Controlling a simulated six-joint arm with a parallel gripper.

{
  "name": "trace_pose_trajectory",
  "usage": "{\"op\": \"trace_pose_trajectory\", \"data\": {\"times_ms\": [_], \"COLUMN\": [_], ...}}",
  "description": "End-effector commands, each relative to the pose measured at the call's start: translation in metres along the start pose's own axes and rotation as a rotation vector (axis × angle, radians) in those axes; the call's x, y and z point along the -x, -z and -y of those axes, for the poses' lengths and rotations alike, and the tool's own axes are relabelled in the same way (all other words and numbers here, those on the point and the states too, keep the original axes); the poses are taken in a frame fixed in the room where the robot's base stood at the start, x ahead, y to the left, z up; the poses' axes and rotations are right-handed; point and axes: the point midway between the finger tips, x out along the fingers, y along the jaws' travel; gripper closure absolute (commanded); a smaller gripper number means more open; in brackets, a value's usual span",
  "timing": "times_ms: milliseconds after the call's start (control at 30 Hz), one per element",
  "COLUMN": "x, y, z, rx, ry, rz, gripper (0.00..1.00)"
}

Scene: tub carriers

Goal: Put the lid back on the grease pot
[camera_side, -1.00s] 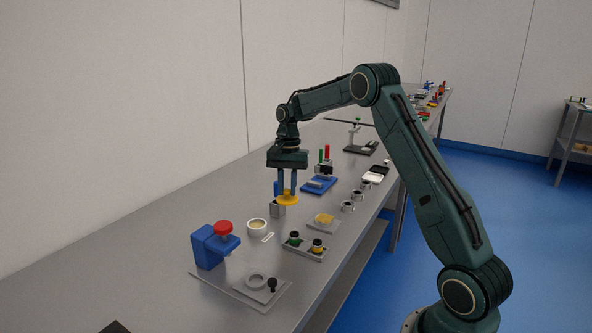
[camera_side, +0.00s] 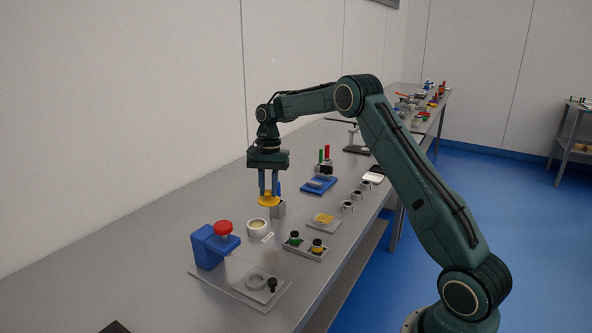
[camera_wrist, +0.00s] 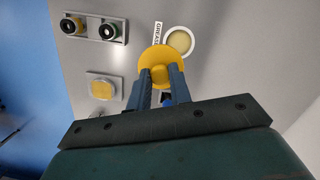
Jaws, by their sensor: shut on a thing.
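The grease pot (camera_side: 257,228) is a round white tub with pale yellow grease inside, standing open on the bench. In the wrist view the pot (camera_wrist: 190,41) shows just beyond the lid, with a label reading GREASE (camera_wrist: 158,33) beside it. My gripper (camera_side: 269,195) is shut on the yellow lid (camera_side: 267,201), a disc with a central knob. The lid also shows in the wrist view (camera_wrist: 150,58), held by the knob between the fingers (camera_wrist: 161,78). The lid is in the air, above and a little beyond the pot, and apart from it.
A grey block (camera_side: 278,209) stands close behind the lid.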

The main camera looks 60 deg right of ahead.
Motion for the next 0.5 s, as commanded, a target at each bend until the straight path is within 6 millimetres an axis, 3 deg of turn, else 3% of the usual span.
{"op": "trace_pose_trajectory", "data": {"times_ms": [200,500], "x": [-0.003,-0.003], "y": [-0.012,-0.015], "z": [0.03,0.036], "rx": [0.002,0.0], "ry": [-0.002,-0.003], "rz": [-0.002,-0.002], "gripper": [1.0,1.0]}}
